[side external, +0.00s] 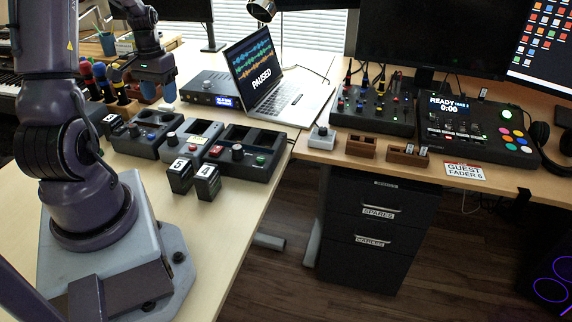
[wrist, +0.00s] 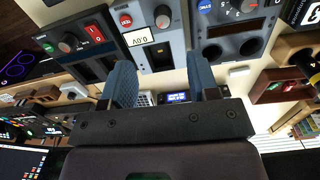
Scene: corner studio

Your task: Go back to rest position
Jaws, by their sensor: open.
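My gripper (side external: 157,86) is at the upper left in the side external view, over the back part of the left desk. It is near a rack of microphones or similar handles with coloured bands (side external: 112,82). In the wrist view my gripper (wrist: 161,82) shows two blue fingers spread apart, with nothing between them. Grey and black control boxes lie beyond the fingertips, one with a "0.0V" display (wrist: 140,38). My gripper appears apart from them.
Two black blocks marked 5 (side external: 179,175) and 4 (side external: 207,182) stand at the left desk's front edge. An open laptop (side external: 268,80) stands behind. A mixer (side external: 372,108) and a control deck (side external: 480,128) sit on the right desk.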

